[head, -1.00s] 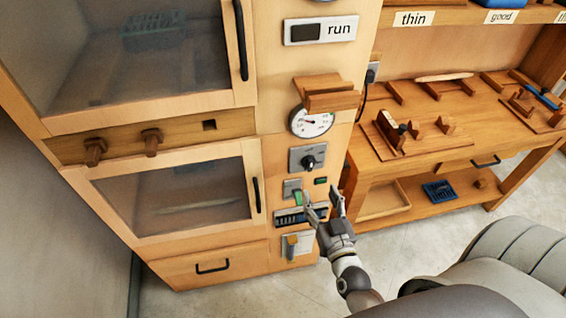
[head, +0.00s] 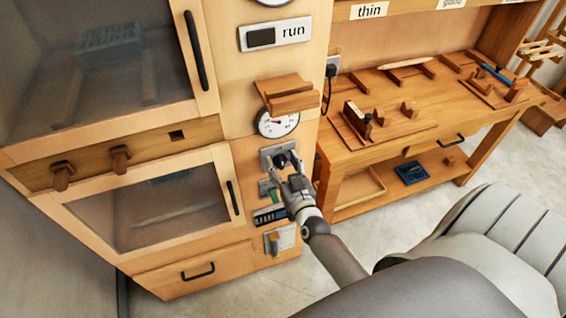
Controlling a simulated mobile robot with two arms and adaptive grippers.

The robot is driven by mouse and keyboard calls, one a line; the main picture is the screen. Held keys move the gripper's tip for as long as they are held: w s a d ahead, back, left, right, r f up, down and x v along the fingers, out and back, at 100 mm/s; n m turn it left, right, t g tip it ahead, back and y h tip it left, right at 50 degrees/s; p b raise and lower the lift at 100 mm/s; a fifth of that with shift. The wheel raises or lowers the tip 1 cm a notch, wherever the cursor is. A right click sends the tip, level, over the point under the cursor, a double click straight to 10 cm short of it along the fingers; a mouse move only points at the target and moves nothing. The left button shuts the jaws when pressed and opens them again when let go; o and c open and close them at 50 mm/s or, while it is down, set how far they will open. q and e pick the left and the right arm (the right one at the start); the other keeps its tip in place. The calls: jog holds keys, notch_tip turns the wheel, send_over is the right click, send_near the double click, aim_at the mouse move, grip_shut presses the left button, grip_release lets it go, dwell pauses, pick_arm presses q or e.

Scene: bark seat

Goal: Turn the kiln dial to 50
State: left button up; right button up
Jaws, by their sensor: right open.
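The kiln (head: 222,192) is a wooden cabinet with two glass doors at the left. On its right-hand panel sits a black dial knob (head: 280,160) on a grey plate (head: 266,153), below a round gauge (head: 277,124). My right gripper (head: 284,164) is open, its fingertips at the knob, partly covering it. I cannot tell whether the fingers touch the knob. The knob's pointer and any scale marks are too small or hidden to read. My left gripper is not in view.
A wooden ledge (head: 288,92) juts out above the gauge. Below the dial are a green switch (head: 274,195) and a lever plate (head: 284,239). A workbench (head: 400,150) with wooden tools stands at the right. Bare floor lies below.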

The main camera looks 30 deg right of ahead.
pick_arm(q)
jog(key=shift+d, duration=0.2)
pick_arm(e)
jog(key=shift+c, duration=0.8)
jog(key=c, duration=0.7)
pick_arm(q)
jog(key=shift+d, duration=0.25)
